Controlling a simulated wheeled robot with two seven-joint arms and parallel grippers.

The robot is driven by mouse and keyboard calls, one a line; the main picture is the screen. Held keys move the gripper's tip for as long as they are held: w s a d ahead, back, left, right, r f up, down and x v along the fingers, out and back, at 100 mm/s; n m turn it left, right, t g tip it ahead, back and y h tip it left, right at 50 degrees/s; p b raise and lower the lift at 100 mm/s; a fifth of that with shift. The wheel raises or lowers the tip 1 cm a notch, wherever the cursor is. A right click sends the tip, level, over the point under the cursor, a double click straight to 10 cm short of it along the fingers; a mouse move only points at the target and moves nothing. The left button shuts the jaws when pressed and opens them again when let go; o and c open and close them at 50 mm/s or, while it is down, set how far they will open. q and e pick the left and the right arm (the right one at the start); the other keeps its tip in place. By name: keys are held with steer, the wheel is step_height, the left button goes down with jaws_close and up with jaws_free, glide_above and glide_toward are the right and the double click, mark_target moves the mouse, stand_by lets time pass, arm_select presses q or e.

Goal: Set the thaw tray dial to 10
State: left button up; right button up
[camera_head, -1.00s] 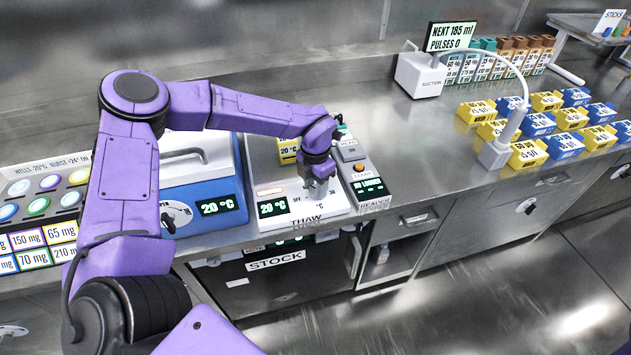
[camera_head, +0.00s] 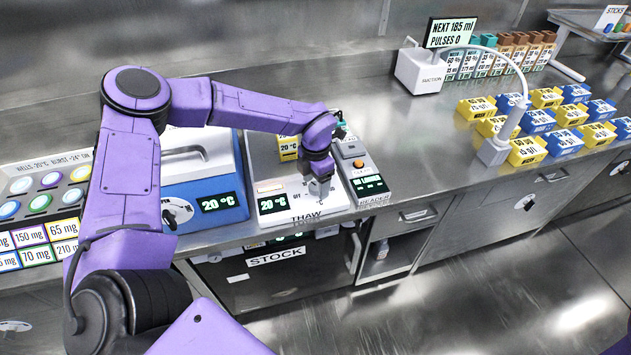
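The thaw tray (camera_head: 300,218) is a white unit on the bench with a "THAW" label on its front edge. Its dark display (camera_head: 272,204) reads 20 °C. OFF and °C markings show around the spot of its dial, but the dial itself is hidden by my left gripper. My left gripper (camera_head: 320,188) points down at the dial, with its fingers at or just above it. The fingers are too small and covered to tell whether they are apart or closed on the dial. My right gripper is not in view.
A yellow 20 °C box (camera_head: 288,148) stands at the tray's back. A blue-and-white unit (camera_head: 200,190) is close on the left, and a reader (camera_head: 362,172) with an orange button is close on the right. Yellow and blue boxes (camera_head: 540,125) stand farther right.

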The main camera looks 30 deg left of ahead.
mark_target(316, 185)
arm_select(q)
step_height(316, 185, up, 11)
steer(key=b, duration=0.1)
steer(key=shift+f+b, duration=0.2)
steer(key=shift+b, duration=0.1)
steer(key=shift+f, duration=0.1)
stand_by(0.4)
